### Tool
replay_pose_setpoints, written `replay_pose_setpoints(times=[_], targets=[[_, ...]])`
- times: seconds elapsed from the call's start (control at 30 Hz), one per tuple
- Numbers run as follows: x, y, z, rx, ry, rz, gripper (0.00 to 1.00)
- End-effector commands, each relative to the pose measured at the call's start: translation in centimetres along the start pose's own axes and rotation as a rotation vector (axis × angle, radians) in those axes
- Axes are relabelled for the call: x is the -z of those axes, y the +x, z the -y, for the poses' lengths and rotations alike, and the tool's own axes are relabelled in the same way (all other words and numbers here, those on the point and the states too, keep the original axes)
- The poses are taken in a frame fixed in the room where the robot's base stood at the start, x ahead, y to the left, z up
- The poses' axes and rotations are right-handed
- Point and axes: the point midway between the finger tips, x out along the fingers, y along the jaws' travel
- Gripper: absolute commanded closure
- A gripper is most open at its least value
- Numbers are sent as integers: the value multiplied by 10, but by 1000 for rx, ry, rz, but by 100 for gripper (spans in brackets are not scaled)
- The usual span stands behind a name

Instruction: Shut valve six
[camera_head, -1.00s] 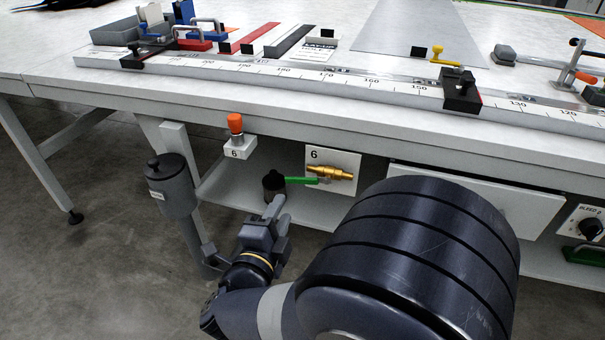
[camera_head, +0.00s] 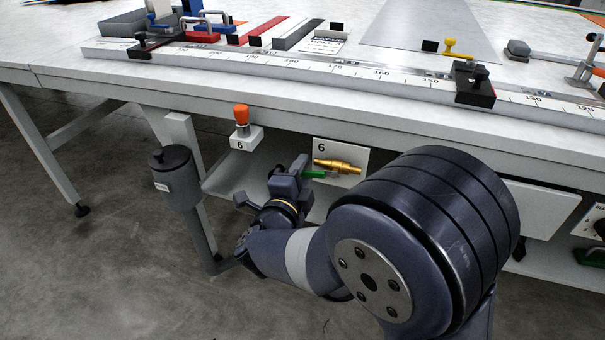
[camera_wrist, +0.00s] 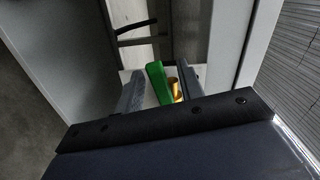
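Valve six has a brass body (camera_head: 338,166) on a white plate (camera_head: 325,147) marked 6, under the bench edge. Its green lever (camera_head: 320,174) points left from the body, roughly level; its left end is hidden behind my gripper (camera_head: 306,168). In the wrist view the green lever (camera_wrist: 158,82) stands between the two fingers of my gripper (camera_wrist: 160,88), with brass (camera_wrist: 174,88) just right of it. The fingers are apart, with a gap showing on the left of the lever. Contact on the right is hard to tell.
An orange-topped fitting (camera_head: 241,114) on a block marked 6 sits up and left of the valve. A grey canister (camera_head: 174,178) stands by the bench leg. The bench (camera_head: 130,98) overhangs the shelf. Another green handle (camera_head: 594,257) shows at far right.

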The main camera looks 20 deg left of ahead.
Motion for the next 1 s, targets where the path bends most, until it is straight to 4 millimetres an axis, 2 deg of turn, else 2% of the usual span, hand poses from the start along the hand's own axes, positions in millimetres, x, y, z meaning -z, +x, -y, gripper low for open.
replay_pose_setpoints(times=[0.23,0.67,1.0], targets=[[0,1,0,0,0,1,64],[0,0,0,0,0,1,99],[0,0,0,0,0,0,100]])
